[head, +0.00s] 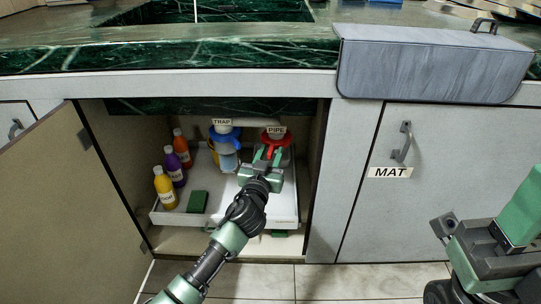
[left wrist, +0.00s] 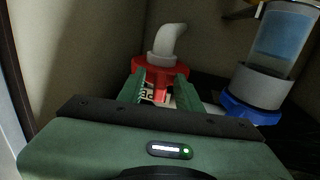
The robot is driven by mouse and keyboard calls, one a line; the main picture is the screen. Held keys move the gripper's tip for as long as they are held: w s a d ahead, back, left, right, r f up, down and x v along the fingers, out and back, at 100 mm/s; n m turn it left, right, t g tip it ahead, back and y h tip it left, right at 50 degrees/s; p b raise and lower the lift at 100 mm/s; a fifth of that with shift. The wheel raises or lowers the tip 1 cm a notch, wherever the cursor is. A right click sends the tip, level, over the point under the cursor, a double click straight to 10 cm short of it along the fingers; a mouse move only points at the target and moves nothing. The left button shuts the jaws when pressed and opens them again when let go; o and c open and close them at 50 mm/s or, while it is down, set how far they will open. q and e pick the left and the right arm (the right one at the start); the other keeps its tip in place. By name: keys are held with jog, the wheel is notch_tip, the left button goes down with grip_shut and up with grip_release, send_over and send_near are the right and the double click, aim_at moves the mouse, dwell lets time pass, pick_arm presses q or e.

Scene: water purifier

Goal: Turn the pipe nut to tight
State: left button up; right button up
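In the left wrist view the red nut (left wrist: 160,68) sits around a white elbow pipe (left wrist: 167,40). My left gripper (head: 268,154) reaches into the cabinet at the nut. Its two green fingers (left wrist: 161,88) are spread apart, one at each side of the nut's near face, with a white and black patch between them. Whether they touch the nut is unclear. My right gripper (head: 455,228) is outside at the lower right, its fingertips not clearly seen.
A blue-collared trap (head: 226,140) with a clear cup stands left of the nut; it also shows in the left wrist view (left wrist: 250,108). Several bottles (head: 173,173) and a green block (head: 197,201) are on the white tray (head: 175,217). The cabinet's left door (head: 65,200) is open.

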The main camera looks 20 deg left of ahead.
pick_arm(q)
grip_shut()
jog(key=shift+a+r, duration=0.1)
jog(key=shift+r, duration=0.15)
dwell(1.2)
